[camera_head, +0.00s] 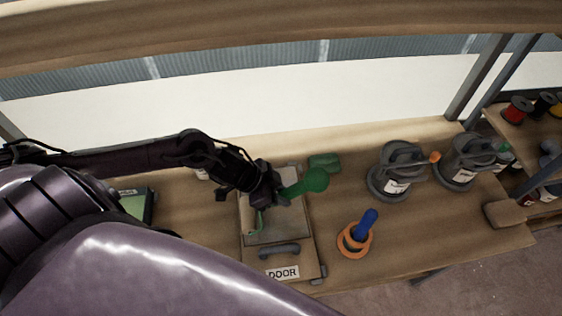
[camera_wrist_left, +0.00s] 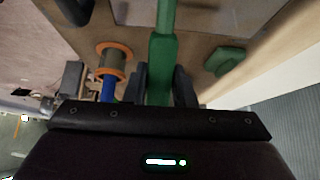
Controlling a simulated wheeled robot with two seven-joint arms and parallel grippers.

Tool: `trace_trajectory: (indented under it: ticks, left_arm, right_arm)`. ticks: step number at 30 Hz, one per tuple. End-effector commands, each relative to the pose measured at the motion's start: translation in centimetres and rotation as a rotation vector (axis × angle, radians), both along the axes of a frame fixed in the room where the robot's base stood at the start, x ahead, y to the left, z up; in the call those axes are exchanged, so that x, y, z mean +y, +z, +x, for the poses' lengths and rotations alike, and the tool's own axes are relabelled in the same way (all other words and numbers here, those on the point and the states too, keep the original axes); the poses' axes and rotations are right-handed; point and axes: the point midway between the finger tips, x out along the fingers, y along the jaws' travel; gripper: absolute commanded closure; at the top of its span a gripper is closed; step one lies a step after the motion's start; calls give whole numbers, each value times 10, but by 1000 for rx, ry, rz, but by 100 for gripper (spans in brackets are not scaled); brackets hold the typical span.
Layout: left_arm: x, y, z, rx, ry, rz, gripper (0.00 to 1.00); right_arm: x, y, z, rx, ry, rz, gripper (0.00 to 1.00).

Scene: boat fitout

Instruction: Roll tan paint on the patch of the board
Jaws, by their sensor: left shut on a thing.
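The board (camera_head: 308,262) lies on the bench, with a "DOOR" label on its near edge and a dark handle (camera_head: 280,249). A greyish patch (camera_head: 285,229) covers part of it. In the left wrist view the green handle (camera_wrist_left: 161,65) stands between the fingers. The tool's working end is mostly hidden, so contact with the board cannot be told.
A green block (camera_head: 324,161) lies beyond the board. A blue-handled thing (camera_head: 367,222) with an orange ring stands to the right. A dark tray with a green surface (camera_head: 133,205) is at left. Bench between these is clear.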

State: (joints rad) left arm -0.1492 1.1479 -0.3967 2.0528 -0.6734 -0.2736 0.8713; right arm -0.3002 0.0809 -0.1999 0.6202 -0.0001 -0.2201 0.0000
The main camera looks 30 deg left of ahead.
Motion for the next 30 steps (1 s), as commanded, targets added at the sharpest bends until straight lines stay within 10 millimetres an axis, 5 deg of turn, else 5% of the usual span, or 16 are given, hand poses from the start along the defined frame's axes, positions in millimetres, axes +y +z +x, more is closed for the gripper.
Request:
trace_trajectory:
  ticks: [25, 30]
  left_arm:
    - [-1, -14, 1, -2, 1, -1, 100]
    - [-13, -13, 11, -4, 2, -6, 100]
  right_arm:
    - [1, -9, 0, 0, -1, 2, 64]
    - [2, -10, 0, 0, -1, 2, 64]
